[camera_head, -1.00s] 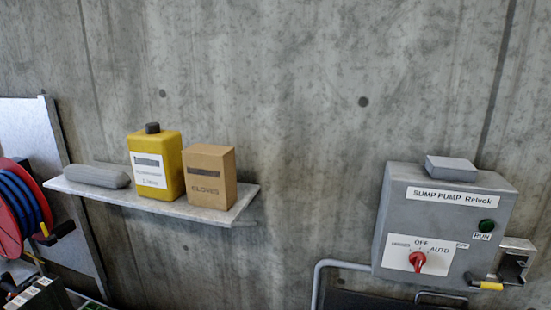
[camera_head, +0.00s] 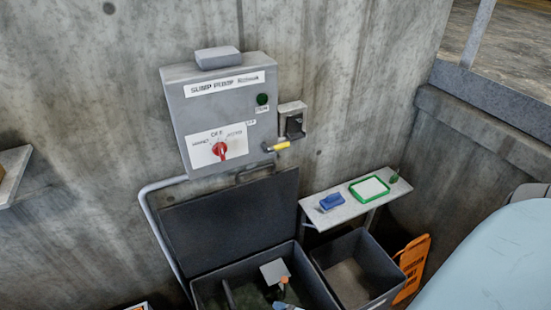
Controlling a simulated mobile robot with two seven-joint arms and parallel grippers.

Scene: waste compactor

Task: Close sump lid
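The sump lid (camera_head: 228,226) is a dark flat panel with a handle at its top edge. It stands open, leaning up toward the concrete wall below the pump control box. The sump (camera_head: 205,291) is the dark grey bin below the lid. A grey block-like part and an orange-and-dark item show inside it; its lower part is cut off by the picture's edge. Neither of my grippers is in view.
The sump pump control box (camera_head: 222,112) hangs on the wall above the lid. To the right are a small shelf (camera_head: 343,212) with a blue item and a green-framed tray, an open grey bin (camera_head: 350,235), and an orange sign (camera_head: 412,268).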

